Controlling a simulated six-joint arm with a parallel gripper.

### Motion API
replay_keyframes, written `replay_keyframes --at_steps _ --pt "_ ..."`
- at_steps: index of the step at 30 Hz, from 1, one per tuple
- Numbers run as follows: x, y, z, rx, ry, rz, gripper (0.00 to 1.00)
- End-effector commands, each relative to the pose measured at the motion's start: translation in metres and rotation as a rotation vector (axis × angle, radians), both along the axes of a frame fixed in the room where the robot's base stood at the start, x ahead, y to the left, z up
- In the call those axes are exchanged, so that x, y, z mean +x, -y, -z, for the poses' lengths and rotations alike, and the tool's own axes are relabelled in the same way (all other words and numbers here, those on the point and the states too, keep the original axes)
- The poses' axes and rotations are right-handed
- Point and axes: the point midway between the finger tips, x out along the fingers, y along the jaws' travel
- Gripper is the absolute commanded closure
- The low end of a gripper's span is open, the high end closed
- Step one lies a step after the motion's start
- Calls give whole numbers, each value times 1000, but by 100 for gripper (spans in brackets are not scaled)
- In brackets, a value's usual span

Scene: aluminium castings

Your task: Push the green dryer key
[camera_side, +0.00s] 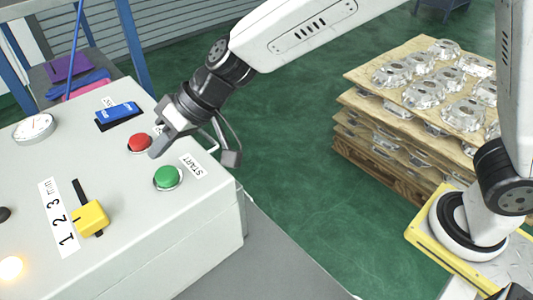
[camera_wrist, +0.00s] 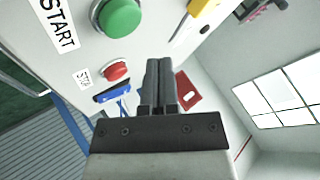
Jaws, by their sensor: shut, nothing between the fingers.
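The green key (camera_side: 167,177) is a round domed button in a pale ring on the sloping top of a grey control box (camera_side: 130,255), beside a START label. It also shows in the wrist view (camera_wrist: 119,17) at the top, left of the finger line. My gripper (camera_side: 155,154) is shut and empty. In the side view its tips appear close to the panel, between the green key and the red button (camera_side: 139,142). I cannot tell the exact gap to the panel. In the wrist view the closed fingers (camera_wrist: 160,64) stand upright in the picture, apart from the green key.
A blue rocker switch (camera_side: 119,113), a yellow slider knob (camera_side: 91,218), a dial gauge (camera_side: 34,128) and a glowing lamp (camera_side: 10,267) are on the same panel. A wooden stack with several castings (camera_side: 462,114) stands at the right, beyond open green floor.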

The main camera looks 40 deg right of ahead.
Motion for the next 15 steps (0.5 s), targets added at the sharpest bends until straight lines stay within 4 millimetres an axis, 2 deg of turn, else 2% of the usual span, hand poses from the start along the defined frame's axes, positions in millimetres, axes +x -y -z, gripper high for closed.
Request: replay_keyframes --at_steps 9,15 --pt "0 0 -21 1 1 0 100" --pt "0 0 -24 0 0 0 100"
